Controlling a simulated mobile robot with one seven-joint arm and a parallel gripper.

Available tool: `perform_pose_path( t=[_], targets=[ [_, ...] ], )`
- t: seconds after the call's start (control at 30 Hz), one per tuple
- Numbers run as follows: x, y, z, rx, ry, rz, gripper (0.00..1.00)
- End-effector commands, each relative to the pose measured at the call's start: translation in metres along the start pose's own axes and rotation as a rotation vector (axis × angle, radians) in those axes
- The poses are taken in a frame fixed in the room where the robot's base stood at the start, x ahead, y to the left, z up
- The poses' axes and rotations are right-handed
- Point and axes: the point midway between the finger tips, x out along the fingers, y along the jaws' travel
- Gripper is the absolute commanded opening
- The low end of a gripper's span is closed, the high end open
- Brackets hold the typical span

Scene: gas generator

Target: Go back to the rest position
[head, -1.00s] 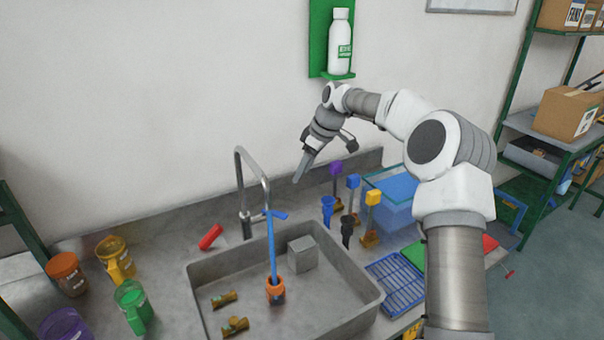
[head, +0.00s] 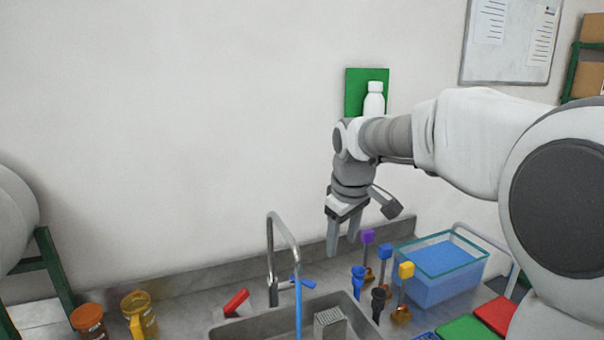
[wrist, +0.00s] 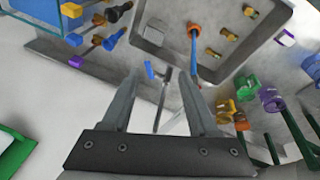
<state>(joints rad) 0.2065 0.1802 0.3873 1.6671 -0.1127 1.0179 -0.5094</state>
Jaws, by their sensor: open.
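My gripper (head: 344,222) hangs above the back of the counter, right of the faucet, with its fingers pointing down. Its two fingers stand apart with nothing between them, as the wrist view (wrist: 155,92) also shows. The faucet (head: 272,245) rises behind the sink (head: 240,332), below and left of my gripper in the head view. The white bottle (head: 374,100) on the green wall holder (head: 354,88) shows behind my arm, its lower part hidden.
Purple, blue and yellow-topped items (head: 385,262) stand right of the sink. A clear blue tank (head: 440,262) is behind them. Orange (head: 88,322) and yellow (head: 138,312) jars stand at left. A red-handled piece (head: 236,302) lies near the faucet. The wall above the counter is bare at left.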

Motion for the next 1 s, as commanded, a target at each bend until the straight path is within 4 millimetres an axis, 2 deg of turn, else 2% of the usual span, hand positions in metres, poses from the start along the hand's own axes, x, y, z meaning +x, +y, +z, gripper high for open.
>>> perform_pose_path(
  t=[0.03, 0.2, 0.5, 0.8, 1.0],
  targets=[
    [-0.011, -0.007, 0.011, 0.026, -0.002, 0.02, 0.6],
    [-0.037, -0.025, 0.051, 0.136, 0.001, 0.073, 0.6],
    [-0.067, -0.062, 0.126, 0.357, 0.047, 0.129, 0.6],
    [-0.072, -0.102, 0.199, 0.586, 0.13, 0.123, 0.6],
    [-0.065, -0.121, 0.227, 0.685, 0.174, 0.1, 0.6]
  ],
)
